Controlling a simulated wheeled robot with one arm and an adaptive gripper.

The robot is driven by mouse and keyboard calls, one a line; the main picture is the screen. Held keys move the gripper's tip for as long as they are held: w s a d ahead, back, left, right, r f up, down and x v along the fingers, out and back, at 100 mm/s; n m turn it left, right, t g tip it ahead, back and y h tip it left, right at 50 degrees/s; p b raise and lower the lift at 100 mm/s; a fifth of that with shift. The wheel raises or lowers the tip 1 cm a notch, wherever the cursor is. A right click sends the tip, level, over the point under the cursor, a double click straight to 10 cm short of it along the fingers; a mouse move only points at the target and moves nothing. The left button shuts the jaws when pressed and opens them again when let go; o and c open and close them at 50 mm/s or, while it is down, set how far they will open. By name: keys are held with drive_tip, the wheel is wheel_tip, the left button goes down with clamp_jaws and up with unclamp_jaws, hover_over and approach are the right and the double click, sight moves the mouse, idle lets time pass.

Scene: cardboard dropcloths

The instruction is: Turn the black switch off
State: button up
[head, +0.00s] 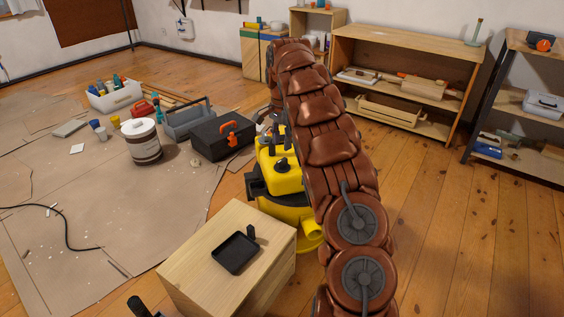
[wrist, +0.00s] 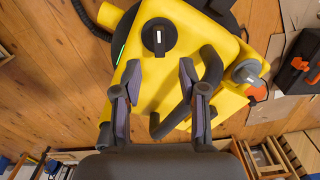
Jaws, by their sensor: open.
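The black switch (wrist: 158,37) is a round black knob with a raised grip and a pale mark at one end. It sits on top of the yellow vacuum machine (wrist: 180,94), which also shows in the head view (head: 284,184) partly behind my arm. A second, grey knob (wrist: 247,72) sits on the same top, right in the wrist view. My gripper (wrist: 158,72) is open and empty over the machine. In the wrist view its fingertips lie below the black switch, apart from each other. A curved black handle (wrist: 211,66) passes beside the right finger.
A wooden box (head: 190,252) with a black tray (head: 236,253) stands in front of the machine. A black toolbox (head: 223,138) and a paint bucket (head: 141,140) stand on the cardboard to the left.

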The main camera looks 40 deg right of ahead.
sight(282, 160)
wheel_tip(282, 160, down, 7)
drive_tip(key=shift+f+b, duration=0.2)
drive_tip(key=shift+b, duration=1)
drive_tip(key=shift+c, duration=0.4)
clamp_jaws()
